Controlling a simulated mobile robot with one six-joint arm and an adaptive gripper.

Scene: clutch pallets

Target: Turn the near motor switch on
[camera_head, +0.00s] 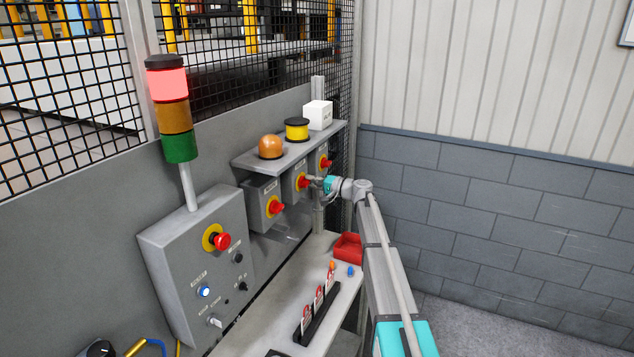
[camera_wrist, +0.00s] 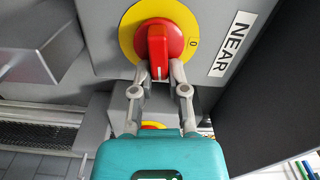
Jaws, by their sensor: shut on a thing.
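The near motor switch is a red handle (camera_wrist: 158,50) on a round yellow plate (camera_wrist: 128,38), beside a label (camera_wrist: 232,45) reading NEAR in the wrist view. The handle stands roughly upright in that view, with a 0 mark to its right. My gripper (camera_wrist: 160,76) is shut on the handle's lower end, one finger on each side. In the head view my gripper (camera_head: 316,182) reaches from the right to the middle of three grey switch boxes, at its red handle (camera_head: 304,182). The fingertips are too small there to make out.
Other red switches sit to the left (camera_head: 276,207) and right (camera_head: 326,163). Above them a shelf (camera_head: 262,168) holds an orange dome (camera_head: 271,147), a yellow-black spool (camera_head: 297,129) and a white box (camera_head: 318,115). A grey control panel (camera_head: 180,255) and signal tower (camera_head: 172,108), lit red, stand left.

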